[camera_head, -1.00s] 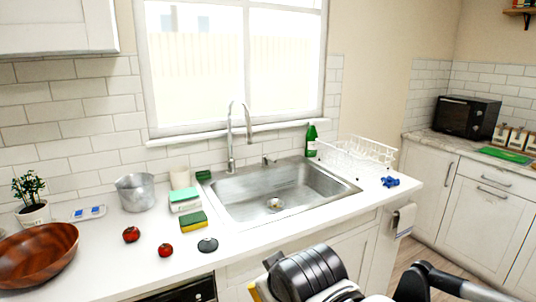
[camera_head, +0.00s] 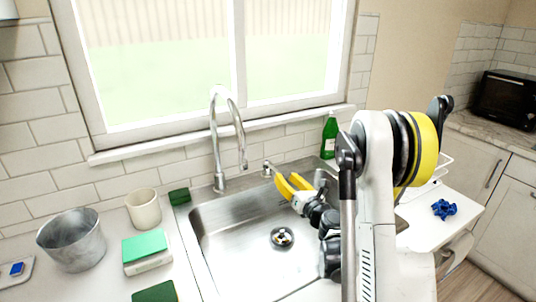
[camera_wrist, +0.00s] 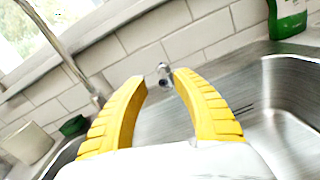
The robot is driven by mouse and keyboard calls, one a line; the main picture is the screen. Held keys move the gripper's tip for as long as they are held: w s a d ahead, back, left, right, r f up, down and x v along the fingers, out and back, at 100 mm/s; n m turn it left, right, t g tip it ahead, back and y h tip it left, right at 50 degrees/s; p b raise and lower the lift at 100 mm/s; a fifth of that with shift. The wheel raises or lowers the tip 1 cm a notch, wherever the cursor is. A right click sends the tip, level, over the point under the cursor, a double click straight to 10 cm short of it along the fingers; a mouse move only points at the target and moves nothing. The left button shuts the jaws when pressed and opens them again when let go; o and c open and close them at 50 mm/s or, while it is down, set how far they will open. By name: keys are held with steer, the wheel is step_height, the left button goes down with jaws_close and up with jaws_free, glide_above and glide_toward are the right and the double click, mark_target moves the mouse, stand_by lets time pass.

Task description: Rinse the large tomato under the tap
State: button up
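No tomato shows in the current frames. The chrome tap (camera_head: 216,140) stands behind the sink (camera_head: 215,235), its spout curving over the basin. Its pole also crosses the upper left of the wrist view (camera_wrist: 62,45). My gripper (camera_head: 288,180) has two yellow fingers and hangs over the back of the basin, to the right of the spout. In the wrist view the fingers (camera_wrist: 159,78) are apart with nothing held between them. A small chrome fitting (camera_wrist: 163,72) shows beyond the gap.
A green bottle (camera_head: 329,136) stands behind the sink at right. A white cup (camera_head: 144,208), metal pot (camera_head: 72,240), green-topped box (camera_head: 145,250) and sponges (camera_head: 155,292) are on the left counter. A blue object (camera_head: 444,209) lies at right. The window wall closes off the back.

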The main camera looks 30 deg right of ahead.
mark_target(269, 163)
steer(key=shift+n+y, duration=0.4)
steer(key=shift+n, duration=0.2)
steer(key=w, duration=0.3)
steer(key=w+f, duration=0.1)
steer(key=w, duration=0.6)
steer(key=shift+w+a+f+p, duration=0.1)
steer(key=shift+f+p, duration=0.15)
steer(key=shift+p, duration=0.05)
steer(key=shift+w+r, duration=0.1)
steer(key=shift+w, duration=0.35)
jaws_close()
